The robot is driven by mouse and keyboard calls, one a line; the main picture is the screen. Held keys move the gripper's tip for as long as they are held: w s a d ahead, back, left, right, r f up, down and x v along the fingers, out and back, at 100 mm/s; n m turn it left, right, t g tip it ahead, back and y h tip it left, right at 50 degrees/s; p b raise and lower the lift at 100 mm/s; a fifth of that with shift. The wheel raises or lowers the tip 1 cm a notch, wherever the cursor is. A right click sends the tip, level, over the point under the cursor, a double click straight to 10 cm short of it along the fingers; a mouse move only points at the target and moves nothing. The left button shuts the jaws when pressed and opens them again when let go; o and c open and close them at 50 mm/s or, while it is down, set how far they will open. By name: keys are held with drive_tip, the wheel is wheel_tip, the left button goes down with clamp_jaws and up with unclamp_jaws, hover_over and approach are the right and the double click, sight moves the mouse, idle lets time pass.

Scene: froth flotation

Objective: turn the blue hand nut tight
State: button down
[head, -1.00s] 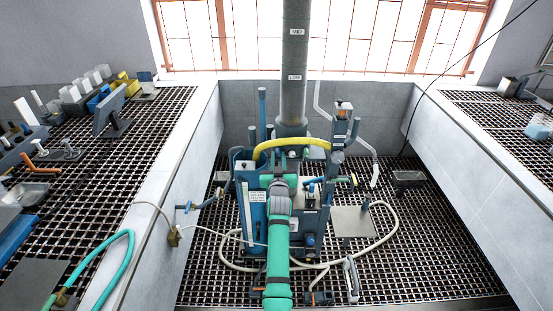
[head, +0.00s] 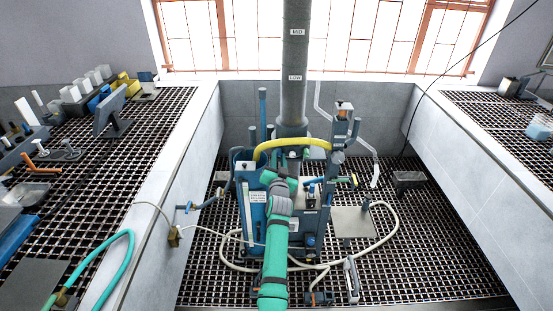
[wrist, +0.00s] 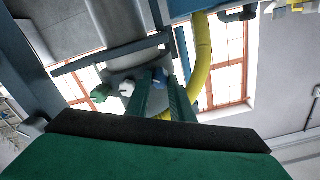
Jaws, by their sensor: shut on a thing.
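The blue hand nut (wrist: 160,75) shows in the wrist view as a small blue piece at the far end of my fingers. My gripper (wrist: 163,84) is shut on it, one green finger on each side. Most of the nut is hidden by the fingers. Left of the nut are a white knob (wrist: 126,88) and a green one (wrist: 101,93). In the head view my green arm reaches to the blue machine (head: 254,212) and hides the nut and the fingertips.
A yellow hose (head: 292,143) arches over the machine, and a grey column (head: 296,60) rises behind it. A pale hose (head: 390,235) loops on the grating. Benches with loose gear stand left and right. The grating at front right is clear.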

drive_tip(key=m, duration=0.3)
drive_tip(key=a+m, duration=0.1)
drive_tip(key=m, duration=0.6)
drive_tip(key=shift+a+r, duration=0.15)
idle(0.4)
drive_tip(key=shift+r, duration=0.1)
drive_tip(key=c, duration=1.6)
unclamp_jaws()
drive_tip(key=shift+o, duration=0.2)
drive_tip(key=shift+d+m, duration=0.25)
drive_tip(key=shift+m, duration=0.05)
